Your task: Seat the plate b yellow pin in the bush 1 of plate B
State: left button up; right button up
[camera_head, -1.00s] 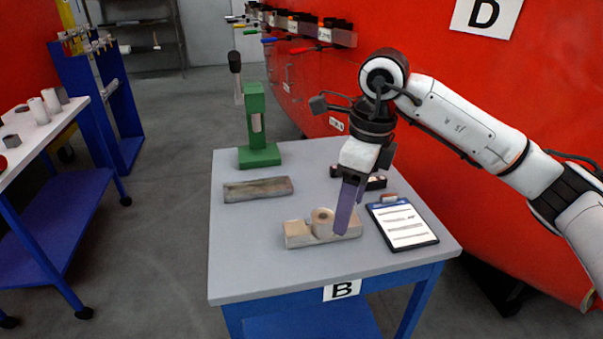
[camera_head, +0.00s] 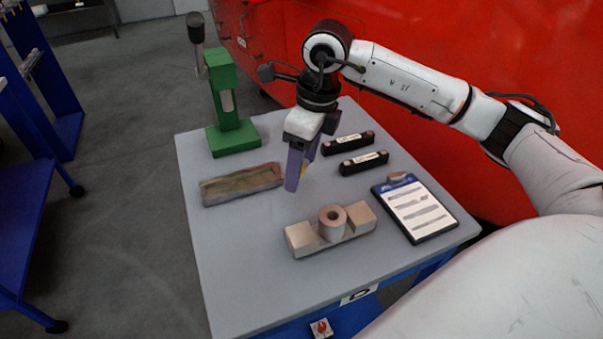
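My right gripper (camera_head: 299,170) hangs above the middle of the table, fingers pointing down. A small bit of yellow, likely the yellow pin (camera_head: 305,170), shows between its purple fingers, which seem closed on it; most of it is hidden. Two dark bars lie just right of the gripper, a rear one (camera_head: 347,143) and a front one (camera_head: 363,162). Each has a white label and round ends. Their labels are too small to read, so I cannot tell which is plate B or which bush is bush 1. My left gripper is not in view.
A light block with an upright hollow cylinder (camera_head: 332,222) stands at the table's front. A shallow wooden-looking tray (camera_head: 241,184) lies left, a green press (camera_head: 230,110) behind it. A clipboard (camera_head: 418,208) lies at the right edge. The table's (camera_head: 240,270) front left is bare.

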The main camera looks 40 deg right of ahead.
jog(key=shift+f, duration=1.7)
jog(key=shift+f, duration=0.2)
jog(key=o, duration=1.2)
